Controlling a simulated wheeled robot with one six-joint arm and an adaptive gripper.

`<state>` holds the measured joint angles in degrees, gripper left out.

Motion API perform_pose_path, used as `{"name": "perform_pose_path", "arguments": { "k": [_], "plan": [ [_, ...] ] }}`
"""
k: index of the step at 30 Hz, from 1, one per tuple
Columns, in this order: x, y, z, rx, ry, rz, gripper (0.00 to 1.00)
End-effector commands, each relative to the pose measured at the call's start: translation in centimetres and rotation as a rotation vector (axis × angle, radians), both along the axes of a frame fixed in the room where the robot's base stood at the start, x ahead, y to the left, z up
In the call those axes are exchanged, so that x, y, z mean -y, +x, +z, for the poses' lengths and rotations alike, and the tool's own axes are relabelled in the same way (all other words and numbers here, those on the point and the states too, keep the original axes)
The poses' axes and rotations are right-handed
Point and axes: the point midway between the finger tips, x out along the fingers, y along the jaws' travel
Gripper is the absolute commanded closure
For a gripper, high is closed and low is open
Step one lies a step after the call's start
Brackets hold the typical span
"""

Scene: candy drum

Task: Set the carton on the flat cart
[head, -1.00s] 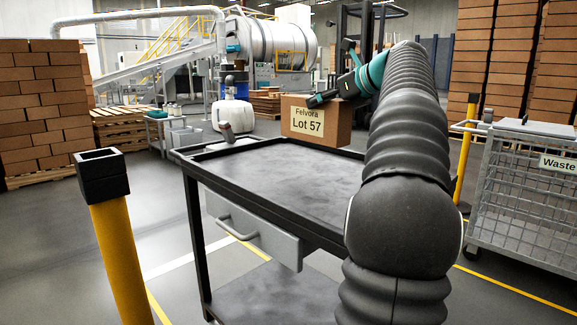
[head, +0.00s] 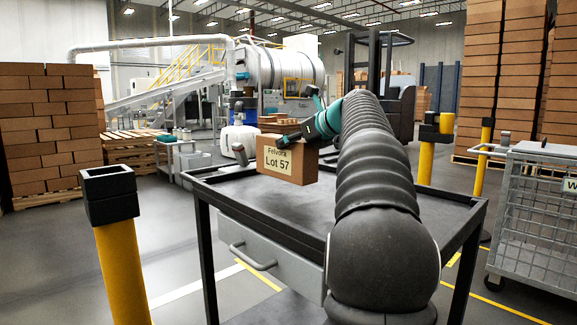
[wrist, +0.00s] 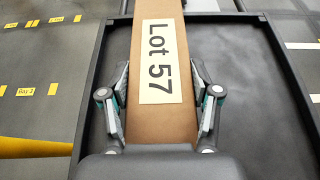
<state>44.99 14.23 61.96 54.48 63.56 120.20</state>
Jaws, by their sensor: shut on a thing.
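The brown carton (head: 287,163), labelled "Felvora Lot 57", is at the far end of the black cart (head: 262,207), over its tray. My gripper (head: 292,138) reaches it from the upper right. In the wrist view the fingers of my gripper (wrist: 160,82) are shut on the carton's two sides. The carton (wrist: 172,110) shows its "Lot 57" label between them, with the cart's dark tray (wrist: 257,85) below. The carton looks about level. I cannot tell whether its underside touches the tray.
The cart has a raised rim and a grey drawer (head: 282,258). A yellow post (head: 121,265) stands at front left, and a wire waste cage (head: 540,215) at right. Box stacks (head: 45,125) stand behind. The near part of the tray is clear.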

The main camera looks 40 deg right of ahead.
Motion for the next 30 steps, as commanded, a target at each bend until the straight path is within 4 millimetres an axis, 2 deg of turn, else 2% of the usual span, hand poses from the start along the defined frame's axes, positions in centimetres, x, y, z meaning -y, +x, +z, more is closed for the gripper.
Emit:
{"name": "perform_pose_path", "arguments": {
  "k": [3,8,16,28,29,30],
  "plan": [
    [-0.7,1.0,-0.7,0.001,-0.001,0.000,0.91],
    [-0.8,1.2,-1.2,0.001,0.000,-0.001,0.91],
    [-0.8,1.2,-4.6,0.002,0.000,-0.001,0.91],
    [-0.8,1.2,-5.0,0.002,-0.001,-0.002,0.91],
    [-0.8,1.2,-5.1,0.000,0.000,-0.001,0.36],
    [-0.8,1.2,-5.1,0.000,0.000,-0.001,0.26]
  ]
}}
